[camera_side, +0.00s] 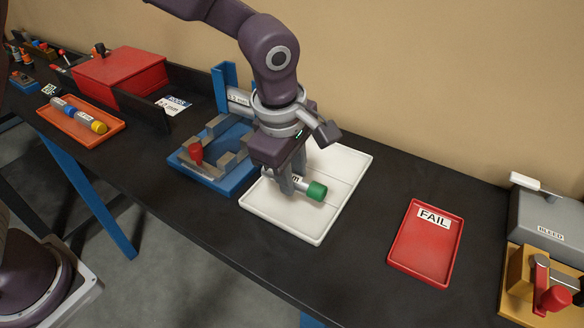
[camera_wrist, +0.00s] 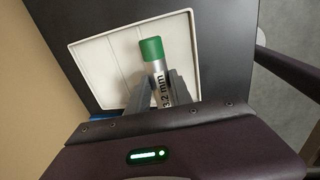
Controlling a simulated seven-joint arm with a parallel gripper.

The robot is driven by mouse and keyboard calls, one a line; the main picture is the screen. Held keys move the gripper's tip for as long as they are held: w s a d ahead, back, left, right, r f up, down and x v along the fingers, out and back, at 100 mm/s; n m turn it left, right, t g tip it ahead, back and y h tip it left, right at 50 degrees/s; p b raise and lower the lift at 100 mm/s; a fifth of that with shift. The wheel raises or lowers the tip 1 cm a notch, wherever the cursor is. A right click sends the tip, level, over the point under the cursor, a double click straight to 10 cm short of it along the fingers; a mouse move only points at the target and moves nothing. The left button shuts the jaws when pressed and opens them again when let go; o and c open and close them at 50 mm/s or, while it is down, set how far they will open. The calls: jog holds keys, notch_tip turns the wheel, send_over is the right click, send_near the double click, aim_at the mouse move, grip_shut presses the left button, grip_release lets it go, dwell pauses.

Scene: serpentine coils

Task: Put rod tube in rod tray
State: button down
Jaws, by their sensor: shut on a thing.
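The rod tube has a green cap (camera_side: 316,191) and a silver body. Its label reads "3.2 mm" in the wrist view (camera_wrist: 166,92). My gripper (camera_side: 291,184) is shut on the tube's body, with the green end sticking out past the fingers. The fingers also show in the wrist view (camera_wrist: 159,88). The tube lies roughly level over a white tray (camera_side: 314,234); whether it touches the tray floor I cannot tell. An orange tray (camera_side: 67,120) at the left holds tubes with blue and yellow ends (camera_side: 99,127). No label shows which tray is the rod tray.
A blue fixture with grey blocks and a red knob (camera_side: 195,153) stands close left of the white tray. A red FAIL tray (camera_side: 425,255) lies to the right. A grey BLEED box (camera_side: 550,225) is at the far right. A red box (camera_side: 120,78) stands back left.

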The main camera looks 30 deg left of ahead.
jog(key=shift+f, duration=0.25)
jog(key=shift+f, duration=1.2)
jog(key=shift+f, duration=0.65)
jog(key=c, duration=1.1)
grip_release()
jog(key=shift+o, duration=0.2)
